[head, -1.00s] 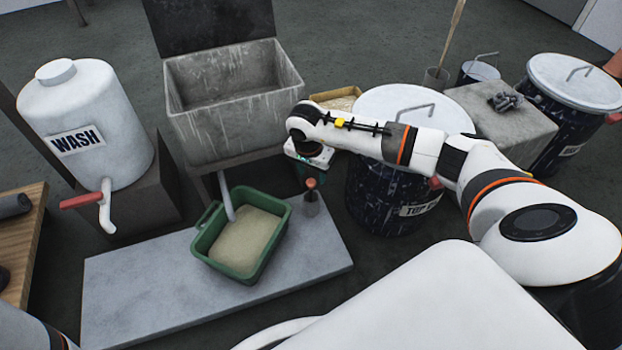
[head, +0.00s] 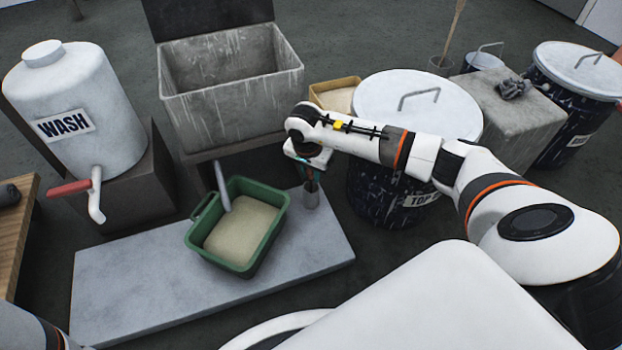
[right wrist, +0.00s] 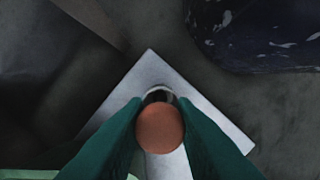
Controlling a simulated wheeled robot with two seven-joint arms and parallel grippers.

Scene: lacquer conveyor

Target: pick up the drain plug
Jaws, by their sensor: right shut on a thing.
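The drain plug, with a round reddish-brown knob (right wrist: 159,128) on top, stands upright at the right end of the grey slab (head: 150,295), beside the green tub (head: 203,243). A grey, cup-like lower part (head: 311,200) shows under the knob in the head view; I cannot tell if it is the plug's body or a holder. My right gripper (head: 309,180) points down and is shut on the drain plug, with its green fingers on either side of the knob in the right wrist view (right wrist: 160,125). My left gripper is out of view.
A dark drum with a white lid (head: 415,95) stands close right of my gripper. The slab's front left is clear.

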